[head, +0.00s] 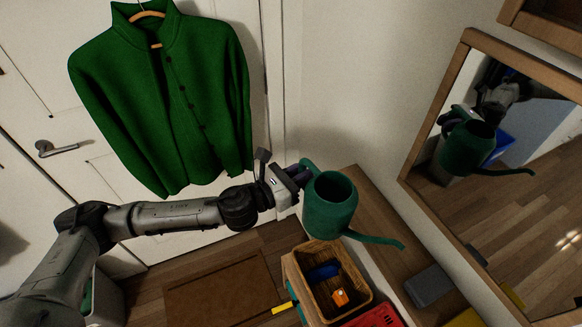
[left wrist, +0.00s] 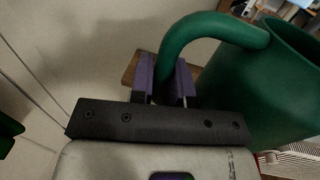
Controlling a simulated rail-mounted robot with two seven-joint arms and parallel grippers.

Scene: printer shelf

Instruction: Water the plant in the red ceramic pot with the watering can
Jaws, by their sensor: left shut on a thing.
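A green watering can (head: 328,204) hangs in the air right of the middle in the head view, its spout pointing right and slightly down. My left gripper (head: 300,176) is shut on the can's handle at its left side. In the left wrist view the purple fingers (left wrist: 164,80) close around the curved green handle (left wrist: 212,34), and the can's body (left wrist: 270,85) fills the right side. The plant and the red ceramic pot are not seen in either view. My right gripper is not in view.
A wicker basket (head: 303,283) with a blue and an orange thing stands below the can, beside a wooden shelf (head: 365,215). A mirror (head: 510,190) on the right wall reflects the can. A green jacket (head: 165,100) hangs at the white door.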

